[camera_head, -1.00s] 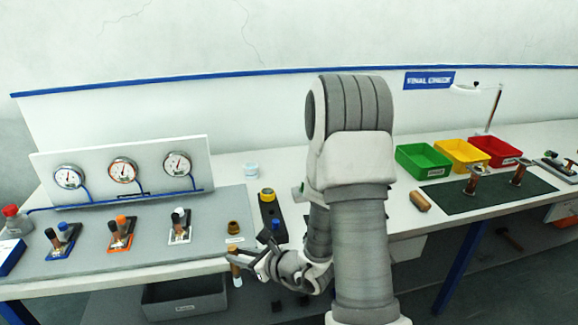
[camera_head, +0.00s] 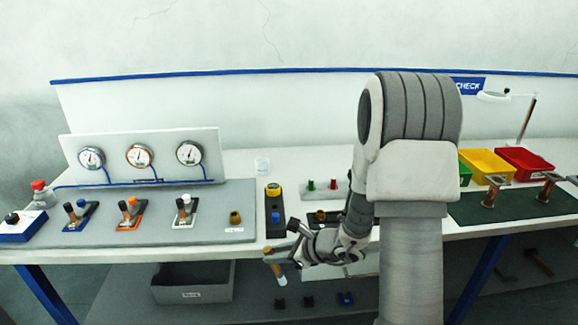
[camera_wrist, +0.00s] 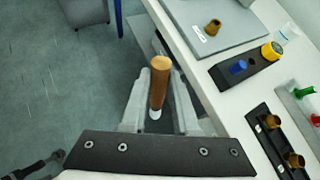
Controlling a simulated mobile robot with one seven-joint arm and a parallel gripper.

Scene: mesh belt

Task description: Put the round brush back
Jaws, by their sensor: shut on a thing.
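My gripper (camera_head: 277,257) is shut on the round brush (camera_head: 278,270), a brown cylindrical handle with a pale tip. It hangs in front of the bench's front edge, tip down. A brass-coloured ring socket (camera_head: 235,217) sits on the grey mat. A black holder (camera_wrist: 270,140) with two more brass-coloured sockets lies on the bench; my arm partly hides it in the head view.
A black block (camera_head: 274,213) with yellow and blue parts stands between mat and holder. Gauges (camera_head: 139,156) stand at the back left. Green and red pieces (camera_head: 322,184) stand on a pale base behind the holder. A grey bin (camera_head: 193,283) is below the bench.

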